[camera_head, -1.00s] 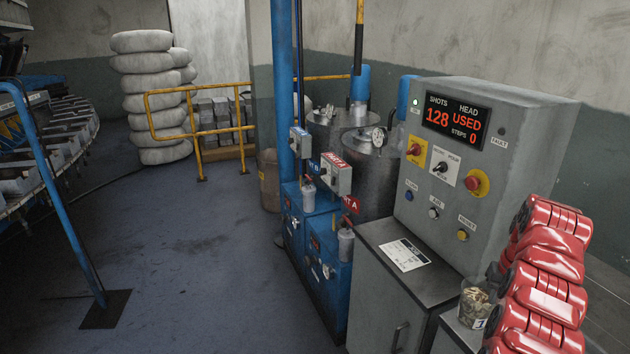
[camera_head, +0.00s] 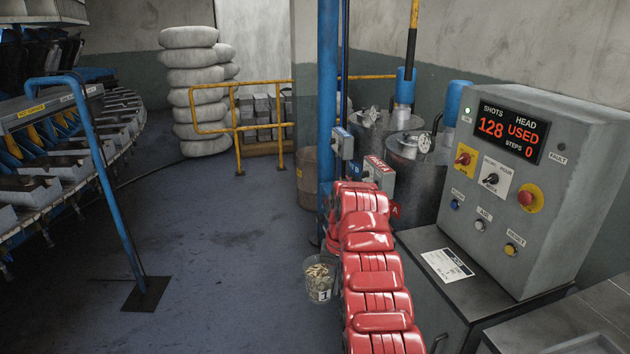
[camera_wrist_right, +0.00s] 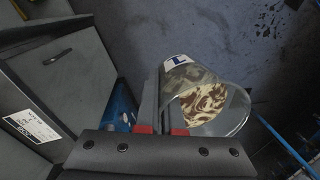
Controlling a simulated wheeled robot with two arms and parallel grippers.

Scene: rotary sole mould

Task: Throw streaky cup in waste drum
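The streaky cup (camera_head: 320,279) is clear-walled, with brown and cream swirls inside and a label marked 1. In the right wrist view the cup (camera_wrist_right: 208,100) is at the fingertips of my right gripper (camera_wrist_right: 160,105), which is shut on its wall. The cup is held above the floor, to the left of my red right arm in the head view. That arm hides the gripper's fingers there. A brown drum (camera_head: 306,176), which looks like the waste drum, stands on the floor farther back, partly behind the blue post. My left gripper is not in view.
The blue post (camera_head: 328,110) and blue pump units stand close beyond my right arm. A grey control cabinet (camera_head: 540,190) is at the right. A yellow rail (camera_head: 237,130) is at the back. The floor (camera_head: 215,270) at centre left is clear.

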